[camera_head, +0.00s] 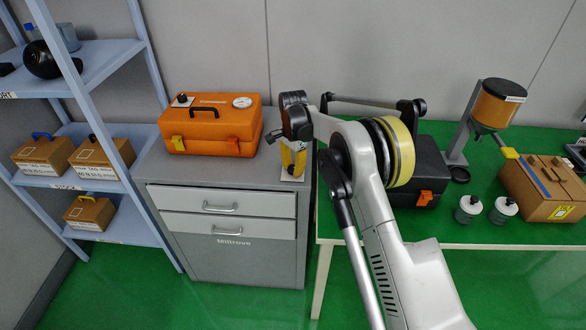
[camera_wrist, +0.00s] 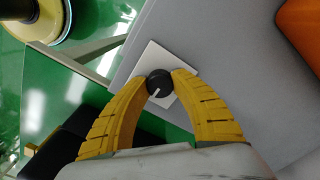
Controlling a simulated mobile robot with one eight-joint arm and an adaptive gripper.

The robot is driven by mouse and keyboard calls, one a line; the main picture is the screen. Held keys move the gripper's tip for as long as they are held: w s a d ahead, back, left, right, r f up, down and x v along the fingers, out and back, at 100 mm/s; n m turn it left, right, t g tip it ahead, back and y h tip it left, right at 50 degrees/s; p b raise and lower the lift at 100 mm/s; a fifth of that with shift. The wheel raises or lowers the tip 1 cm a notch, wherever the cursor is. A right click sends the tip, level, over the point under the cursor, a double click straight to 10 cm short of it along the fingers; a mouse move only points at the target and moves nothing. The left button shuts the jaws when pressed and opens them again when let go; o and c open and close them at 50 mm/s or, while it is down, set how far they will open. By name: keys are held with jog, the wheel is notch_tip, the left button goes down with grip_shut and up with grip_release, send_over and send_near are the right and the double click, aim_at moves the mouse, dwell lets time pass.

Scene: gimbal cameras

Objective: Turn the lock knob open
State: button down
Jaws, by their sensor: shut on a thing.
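A round black lock knob (camera_wrist: 160,81) with a white pointer line sits on a white plate (camera_wrist: 153,56) at the corner of the grey cabinet top. In the wrist view the pointer line runs toward the lower left of the picture. My gripper (camera_head: 292,164) reaches down over this plate, which also shows in the head view (camera_head: 291,176). The yellow fingers are closed around the knob, one tip on each side of it. In the head view the fingers and wrist hide the knob.
An orange case (camera_head: 210,135) with a gauge stands on the cabinet (camera_head: 220,230), left of my gripper. Right of it, a green table (camera_head: 420,233) holds a black case (camera_head: 427,165), a dispenser (camera_head: 497,104), two small jars and a brown box (camera_head: 545,190). Blue shelves (camera_head: 100,60) stand left.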

aim_at(293, 167)
jog(key=c, duration=1)
grip_release()
notch_tip(293, 167, up, 12)
